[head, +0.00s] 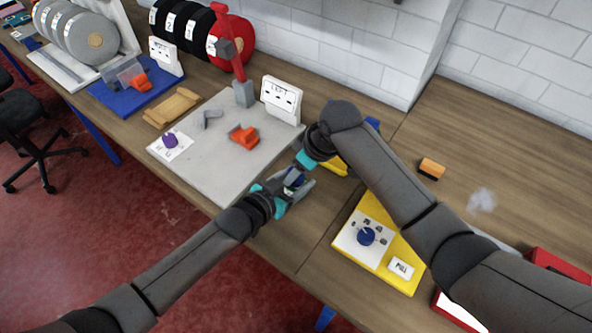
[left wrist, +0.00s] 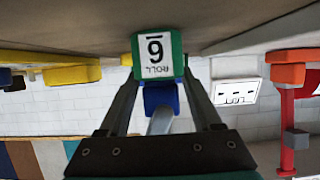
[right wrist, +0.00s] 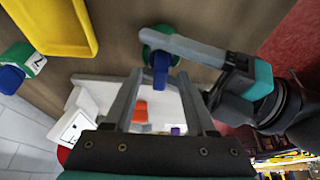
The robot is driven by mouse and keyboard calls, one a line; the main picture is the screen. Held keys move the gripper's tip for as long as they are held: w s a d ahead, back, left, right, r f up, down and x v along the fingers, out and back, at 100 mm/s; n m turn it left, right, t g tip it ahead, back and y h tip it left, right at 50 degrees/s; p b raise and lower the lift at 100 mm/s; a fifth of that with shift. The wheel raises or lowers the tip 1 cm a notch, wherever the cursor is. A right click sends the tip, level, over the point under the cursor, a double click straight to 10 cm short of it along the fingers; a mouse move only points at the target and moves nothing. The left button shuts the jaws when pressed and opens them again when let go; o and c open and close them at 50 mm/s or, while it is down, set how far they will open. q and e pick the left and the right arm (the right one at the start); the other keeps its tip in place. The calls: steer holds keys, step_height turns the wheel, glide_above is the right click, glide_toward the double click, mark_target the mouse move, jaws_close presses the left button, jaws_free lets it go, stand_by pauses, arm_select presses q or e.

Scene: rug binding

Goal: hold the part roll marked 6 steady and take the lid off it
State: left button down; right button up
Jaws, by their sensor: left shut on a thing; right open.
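The roll marked 6 (left wrist: 157,52) is a green part with a white label, which reads upside down in the left wrist view. Its blue lid (left wrist: 160,97) shows below it there. My left gripper (head: 293,186) is shut on the roll, low over the table's front edge. In the right wrist view the green roll body (right wrist: 155,40) is at top centre with the blue lid (right wrist: 160,70) facing my right gripper. My right gripper (right wrist: 161,76) is open, its fingertips on either side of the lid. I cannot tell whether they touch it. In the head view the arms partly hide the roll.
A grey board (head: 205,165) with an orange clamp (head: 243,135) lies left of the grippers. A yellow panel (head: 405,278) with a blue knob (head: 366,236) lies to the right. Another green roll (right wrist: 35,62) with a blue lid stands by a yellow tray (right wrist: 45,25).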

steer(key=shift+w+a+f, duration=0.2)
steer(key=shift+f, duration=0.45)
jaws_close()
stand_by(0.4)
steer(key=shift+r, duration=0.2)
stand_by(0.7)
steer(key=shift+r, duration=1)
steer(key=shift+r, duration=2)
arm_select(q)
jaws_free()
